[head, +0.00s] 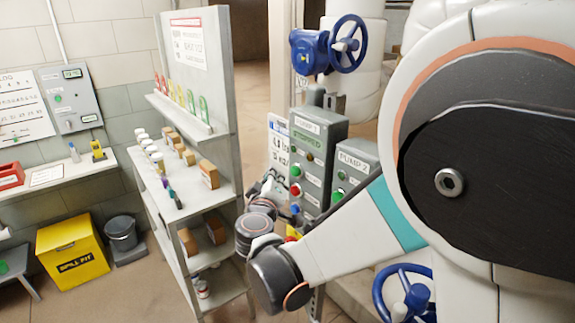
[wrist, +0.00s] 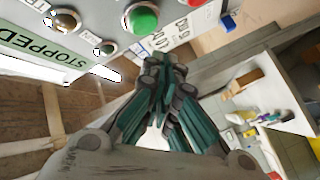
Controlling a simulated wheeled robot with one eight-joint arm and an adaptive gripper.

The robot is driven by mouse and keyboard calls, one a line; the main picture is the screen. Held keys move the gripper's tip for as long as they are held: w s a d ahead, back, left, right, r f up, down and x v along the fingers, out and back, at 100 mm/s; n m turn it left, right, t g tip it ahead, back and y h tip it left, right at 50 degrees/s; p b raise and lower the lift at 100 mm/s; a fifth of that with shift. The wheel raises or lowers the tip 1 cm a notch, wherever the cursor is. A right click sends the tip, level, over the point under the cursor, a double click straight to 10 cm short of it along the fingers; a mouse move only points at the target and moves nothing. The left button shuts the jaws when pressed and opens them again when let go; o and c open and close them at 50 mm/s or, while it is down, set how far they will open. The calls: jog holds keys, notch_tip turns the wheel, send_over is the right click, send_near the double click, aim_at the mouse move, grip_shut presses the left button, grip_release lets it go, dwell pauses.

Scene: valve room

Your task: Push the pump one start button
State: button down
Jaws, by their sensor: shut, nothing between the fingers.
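The grey pump one box (head: 312,160) stands right of the shelf in the head view, with a "PUMP 1" plate and a green "STOPPED" display. Its green button (head: 295,171) sits above a red button (head: 295,189). In the wrist view the large green button (wrist: 141,18) is at the top, beside the STOPPED display (wrist: 45,62). My gripper (wrist: 162,65) is shut and empty, its fingertips just below the green button in the picture; contact cannot be told. In the head view my gripper (head: 268,184) is at the box's left, partly hidden by my arm.
A second grey box marked PUMP 2 (head: 357,165) stands right of pump one. A blue valve wheel (head: 348,44) is above, another (head: 405,293) low in front. A shelf unit (head: 222,190) with bottles and boxes stands close on the left.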

jog(key=shift+w+d, duration=0.5)
jog(key=shift+d, duration=0.35)
jog(key=shift+w+d, duration=0.1)
jog(key=shift+d, duration=0.05)
dwell(0.8)
jog(key=shift+w+d, duration=0.15)
jog(key=shift+d, duration=0.05)
jog(key=shift+w+d, duration=0.25)
jog(key=shift+d, duration=0.1)
dwell(0.9)
jog(key=shift+s+a, duration=0.1)
jog(key=shift+a, duration=0.05)
jog(key=shift+s+a+b, duration=0.35)
jog(key=shift+s+a, duration=0.05)
jog(key=shift+a, duration=0.15)
jog(key=shift+a, duration=0.1)
jog(key=s+a, duration=0.1)
jog(key=a, duration=0.1)
jog(key=s+a, duration=0.1)
jog(key=a, duration=0.1)
jog(key=shift+s, duration=0.4)
